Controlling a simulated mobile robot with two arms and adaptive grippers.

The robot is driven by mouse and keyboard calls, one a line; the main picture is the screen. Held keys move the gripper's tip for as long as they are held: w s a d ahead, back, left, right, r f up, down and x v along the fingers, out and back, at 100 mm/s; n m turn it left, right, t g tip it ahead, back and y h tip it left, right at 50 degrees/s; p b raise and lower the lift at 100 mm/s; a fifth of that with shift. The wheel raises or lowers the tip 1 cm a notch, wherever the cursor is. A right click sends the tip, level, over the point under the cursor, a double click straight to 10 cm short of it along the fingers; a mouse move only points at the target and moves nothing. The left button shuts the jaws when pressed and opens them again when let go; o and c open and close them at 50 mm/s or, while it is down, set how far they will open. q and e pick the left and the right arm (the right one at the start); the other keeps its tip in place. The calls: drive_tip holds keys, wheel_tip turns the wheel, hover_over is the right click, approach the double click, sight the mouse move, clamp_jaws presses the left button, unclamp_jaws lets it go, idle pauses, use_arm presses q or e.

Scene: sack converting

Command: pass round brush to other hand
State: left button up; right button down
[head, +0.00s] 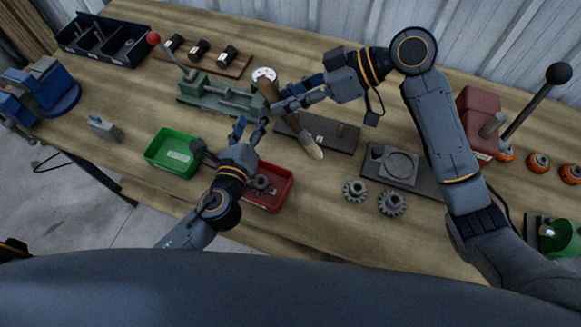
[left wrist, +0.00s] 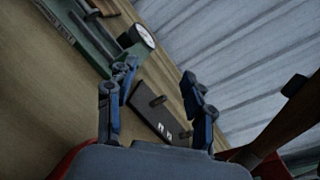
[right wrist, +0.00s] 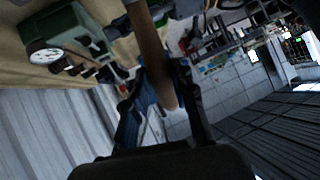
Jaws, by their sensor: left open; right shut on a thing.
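The round brush (head: 301,136) is a long brown stick with a pale rounded end, held tilted above the bench in the head view. My right gripper (head: 287,102) is shut on it near its upper part. In the right wrist view the brush (right wrist: 150,45) runs between the fingers (right wrist: 165,90). My left gripper (head: 252,130) is open and empty, to the left of the brush and apart from it. In the left wrist view its fingers (left wrist: 155,100) are spread, and a brown length of the brush (left wrist: 287,128) shows at the right edge.
Below the grippers are a green bin (head: 172,153), a red bin (head: 270,196) holding a part, and a dark plate with pegs (head: 340,136). A green gauge fixture (head: 215,97) stands behind. Two gears (head: 391,203) lie right. A lever press (head: 480,118) stands far right.

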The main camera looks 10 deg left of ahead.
use_arm(q)
drive_tip(key=s+d+y, duration=0.1)
drive_tip(key=s+d, duration=0.4)
drive_tip(key=s, duration=0.4)
use_arm(e)
drive_tip(key=shift+s, duration=0.1)
use_arm(q)
drive_tip(key=n+t+y, duration=0.1)
approach(293, 125)
drive_tip(key=w, duration=1.2)
drive_tip(key=shift+a, duration=0.25)
